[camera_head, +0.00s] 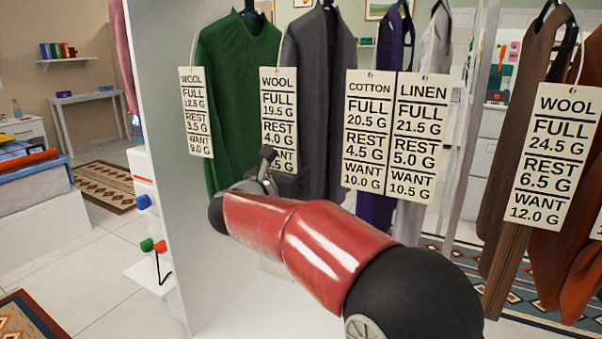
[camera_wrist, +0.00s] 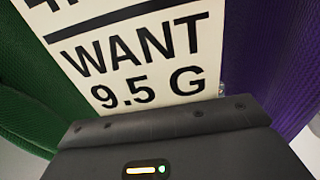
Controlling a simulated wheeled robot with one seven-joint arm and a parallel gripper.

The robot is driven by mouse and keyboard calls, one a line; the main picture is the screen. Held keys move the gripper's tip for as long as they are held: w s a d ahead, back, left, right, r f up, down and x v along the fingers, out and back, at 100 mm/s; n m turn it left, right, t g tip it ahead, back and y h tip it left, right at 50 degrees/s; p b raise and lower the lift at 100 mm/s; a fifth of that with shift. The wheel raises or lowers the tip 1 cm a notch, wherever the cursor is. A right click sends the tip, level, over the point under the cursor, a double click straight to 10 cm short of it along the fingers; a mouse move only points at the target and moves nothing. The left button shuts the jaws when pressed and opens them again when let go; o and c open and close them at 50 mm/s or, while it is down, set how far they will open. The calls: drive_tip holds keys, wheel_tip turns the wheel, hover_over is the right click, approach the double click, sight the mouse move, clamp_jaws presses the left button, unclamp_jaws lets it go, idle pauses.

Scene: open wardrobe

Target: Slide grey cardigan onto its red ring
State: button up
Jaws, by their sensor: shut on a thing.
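The grey cardigan (camera_head: 322,70) hangs between a green garment and a purple one in the head view. Its wool tag (camera_head: 278,105) reads full 19.5 g, rest 4.0 g; the wrist view shows the tag's lower part (camera_wrist: 140,55), reading want 9.5 g. My gripper (camera_head: 284,184) is at the lower end of this tag, in front of the cardigan, and is shut on the cardigan. Its dark body fills the bottom of the wrist view (camera_wrist: 165,140), and its fingertips and the grip itself are hidden. I see no red ring in either view.
The green garment (camera_head: 235,75) hangs close at left, the purple one (camera_head: 394,45) at right. Cotton and linen tags (camera_head: 370,130) hang beside my arm. A brown garment (camera_head: 520,70) hangs farther right. The white wardrobe side panel (camera_head: 165,110) stands at left.

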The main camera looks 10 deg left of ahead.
drive_tip(key=w+a+p, duration=0.1)
drive_tip(key=w+a, duration=0.2)
drive_tip(key=a, duration=0.6)
drive_tip(key=shift+w+a, duration=0.25)
drive_tip(key=shift+a, duration=0.1)
drive_tip(key=o, duration=0.9)
drive_tip(key=shift+w+a, duration=0.1)
drive_tip(key=shift+a, duration=0.1)
drive_tip(key=o, duration=0.5)
drive_tip(key=shift+o, duration=0.2)
drive_tip(key=b+v, duration=0.1)
drive_tip(key=v, duration=0.7)
drive_tip(key=shift+b, duration=0.4)
